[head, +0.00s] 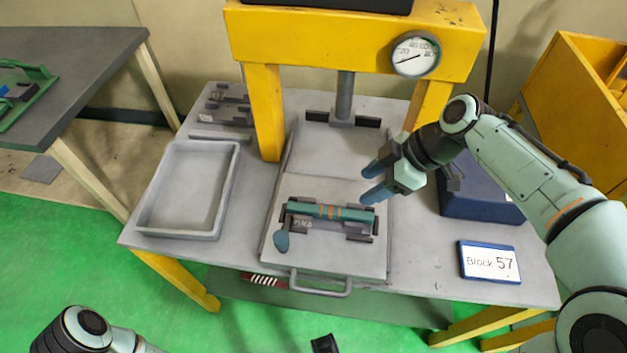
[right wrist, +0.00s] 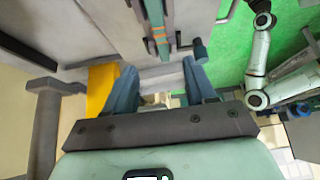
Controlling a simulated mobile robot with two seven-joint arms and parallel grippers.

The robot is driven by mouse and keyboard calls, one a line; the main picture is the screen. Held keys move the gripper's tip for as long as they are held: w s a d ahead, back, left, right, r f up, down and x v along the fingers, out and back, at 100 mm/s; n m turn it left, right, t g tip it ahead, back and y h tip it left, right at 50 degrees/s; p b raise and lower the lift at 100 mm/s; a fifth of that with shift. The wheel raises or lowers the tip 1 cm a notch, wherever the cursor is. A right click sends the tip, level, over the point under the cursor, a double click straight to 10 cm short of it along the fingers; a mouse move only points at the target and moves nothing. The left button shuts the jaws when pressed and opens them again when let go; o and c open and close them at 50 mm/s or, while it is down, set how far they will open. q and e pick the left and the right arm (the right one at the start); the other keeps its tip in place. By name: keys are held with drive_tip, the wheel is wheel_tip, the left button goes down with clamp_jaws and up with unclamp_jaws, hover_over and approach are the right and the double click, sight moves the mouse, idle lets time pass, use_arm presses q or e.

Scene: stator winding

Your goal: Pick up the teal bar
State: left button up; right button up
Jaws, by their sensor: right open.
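The teal bar (head: 322,211) has orange bands and lies level across dark supports (head: 360,228) on the grey sliding plate (head: 318,258) of the press. It also shows at the top of the right wrist view (right wrist: 157,27), beyond the fingers. My right gripper (head: 368,182) is open and empty, above and behind the right part of the bar, apart from it. Its two blue fingers (right wrist: 163,82) stand wide apart in the right wrist view.
The yellow press frame (head: 268,110) with a gauge (head: 415,55) stands behind. An empty grey tray (head: 230,185) sits at left. A dark blue box (head: 470,205) and a "Block 57" sign (head: 489,262) are at right.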

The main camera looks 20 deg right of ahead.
approach(331, 210)
drive_tip(key=b+x, duration=0.1)
drive_tip(key=x, duration=0.2)
drive_tip(key=shift+w+a+r, duration=0.1)
drive_tip(key=shift+w+a, duration=0.05)
drive_tip(key=shift+x, duration=2.9)
clamp_jaws()
